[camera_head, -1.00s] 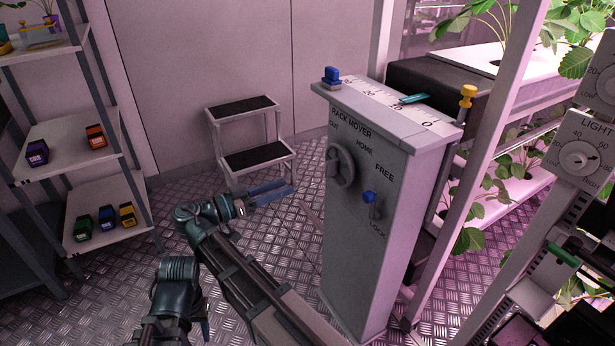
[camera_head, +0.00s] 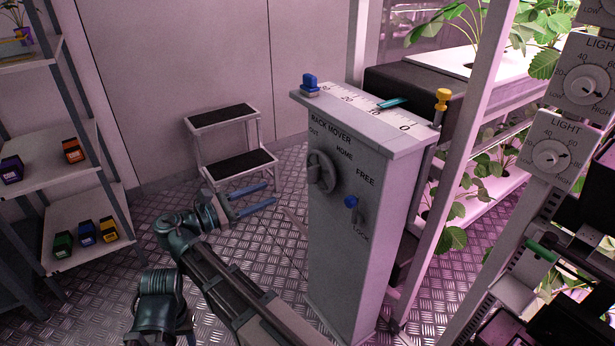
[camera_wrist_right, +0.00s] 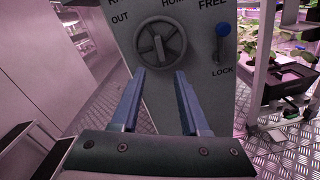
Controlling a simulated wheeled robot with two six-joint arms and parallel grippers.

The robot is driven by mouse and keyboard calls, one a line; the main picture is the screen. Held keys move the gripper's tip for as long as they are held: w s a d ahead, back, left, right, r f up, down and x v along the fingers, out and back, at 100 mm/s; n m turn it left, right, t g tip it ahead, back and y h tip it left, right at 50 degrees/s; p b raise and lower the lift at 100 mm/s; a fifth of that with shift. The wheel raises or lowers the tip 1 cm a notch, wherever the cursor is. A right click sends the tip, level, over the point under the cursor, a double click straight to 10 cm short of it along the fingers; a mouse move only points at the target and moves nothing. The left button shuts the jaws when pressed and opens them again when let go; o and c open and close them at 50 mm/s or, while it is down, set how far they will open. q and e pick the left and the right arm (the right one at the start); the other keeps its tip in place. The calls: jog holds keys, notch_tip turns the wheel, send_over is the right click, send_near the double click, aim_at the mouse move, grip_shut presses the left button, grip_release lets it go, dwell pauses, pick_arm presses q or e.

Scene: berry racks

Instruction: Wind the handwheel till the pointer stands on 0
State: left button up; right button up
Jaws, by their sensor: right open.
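The handwheel (camera_head: 322,172) is a grey spoked wheel on the front of the grey rack mover cabinet (camera_head: 350,250). It also shows in the right wrist view (camera_wrist_right: 160,43), just beyond my fingers. The teal pointer (camera_head: 392,103) lies over the white scale (camera_head: 362,101) on the cabinet top, between the 20 and the 0, off the 0. My right gripper (camera_head: 273,192) is open and empty, left of the wheel and apart from it. In the right wrist view its blue fingers (camera_wrist_right: 160,75) point toward the wheel's lower part. My left gripper does not show.
A lever with a blue knob (camera_head: 351,201) sits right of the wheel, its knob up toward FREE. A blue clamp (camera_head: 310,84) and yellow knob (camera_head: 442,97) flank the scale. A step stool (camera_head: 235,160) stands behind my gripper. Shelves (camera_head: 85,215) are at left.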

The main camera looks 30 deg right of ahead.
aim_at(308, 177)
jog(key=n, duration=0.3)
jog(key=shift+n, duration=0.3)
jog(key=d, duration=0.9)
jog(key=w+d, duration=0.1)
jog(key=d, duration=0.3)
jog(key=shift+d, duration=0.4)
jog(key=shift+c, duration=0.2)
grip_shut()
